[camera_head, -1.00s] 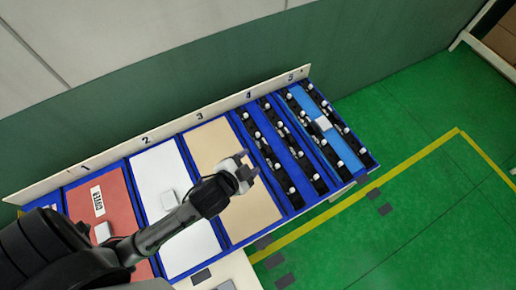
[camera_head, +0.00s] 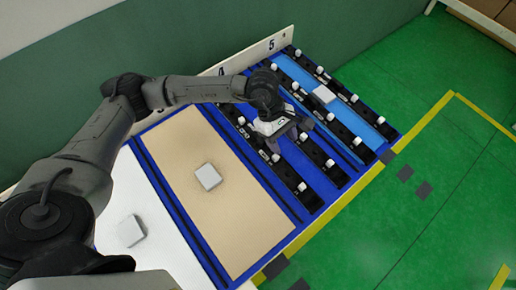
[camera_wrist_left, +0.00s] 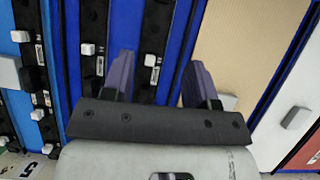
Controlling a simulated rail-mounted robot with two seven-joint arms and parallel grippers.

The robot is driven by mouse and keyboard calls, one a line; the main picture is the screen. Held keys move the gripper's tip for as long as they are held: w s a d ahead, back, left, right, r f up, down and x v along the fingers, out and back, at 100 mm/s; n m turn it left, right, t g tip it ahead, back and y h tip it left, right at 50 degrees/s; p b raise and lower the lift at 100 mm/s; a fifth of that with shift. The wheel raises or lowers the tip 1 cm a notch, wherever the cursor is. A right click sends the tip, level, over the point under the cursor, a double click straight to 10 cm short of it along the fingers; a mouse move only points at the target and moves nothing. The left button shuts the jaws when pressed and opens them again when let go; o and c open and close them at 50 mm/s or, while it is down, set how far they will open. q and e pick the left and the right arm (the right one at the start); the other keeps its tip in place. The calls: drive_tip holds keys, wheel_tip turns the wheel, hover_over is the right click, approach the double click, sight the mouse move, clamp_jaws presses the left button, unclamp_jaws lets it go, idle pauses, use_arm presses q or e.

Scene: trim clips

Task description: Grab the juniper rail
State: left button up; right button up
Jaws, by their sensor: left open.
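Several black rails with white clips lie in the blue slots at the right of the board. One rail (camera_head: 286,177) lies nearest the tan panel, and another rail (camera_head: 357,144) lies beside the light blue panel. Their small labels are too small to read, so I cannot tell which is juniper. My left gripper (camera_head: 291,130) is open and empty above the rails. In the left wrist view its fingers (camera_wrist_left: 160,80) are spread above a labelled black rail (camera_wrist_left: 156,30) and the blue strip beside it. A second rail (camera_wrist_left: 94,35) is left of the fingers. My right gripper is out of view.
A tan panel (camera_head: 235,215) with a white block (camera_head: 208,177) lies left of the rails, then a white panel (camera_head: 165,245). A light blue panel (camera_head: 352,118) bears another white block (camera_head: 323,94). A low numbered ledge (camera_head: 240,62) runs behind. Green floor lies to the right.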

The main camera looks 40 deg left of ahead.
use_arm(q)
drive_tip(key=w+a+f+y+b, duration=0.25)
drive_tip(key=a+y, duration=0.25)
drive_tip(key=a, duration=0.6)
drive_tip(key=b, duration=0.1)
hover_over(258, 137)
drive_tip(key=shift+y, duration=0.3)
drive_tip(key=f, duration=0.7)
drive_tip(key=shift+s+a+f, duration=0.1)
drive_tip(key=shift+s+f, duration=0.1)
drive_tip(key=shift+f, duration=0.1)
drive_tip(key=shift+f+b, duration=0.45)
drive_tip(key=shift+f, duration=0.55)
wheel_tip(258, 137, down, 4)
drive_tip(key=shift+w+f+b, duration=0.1)
drive_tip(key=shift+w+b, duration=0.05)
drive_tip(key=shift+b, duration=0.3)
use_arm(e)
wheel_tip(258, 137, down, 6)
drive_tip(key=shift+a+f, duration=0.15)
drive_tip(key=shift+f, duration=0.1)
use_arm(q)
drive_tip(key=c, duration=0.3)
clamp_jaws()
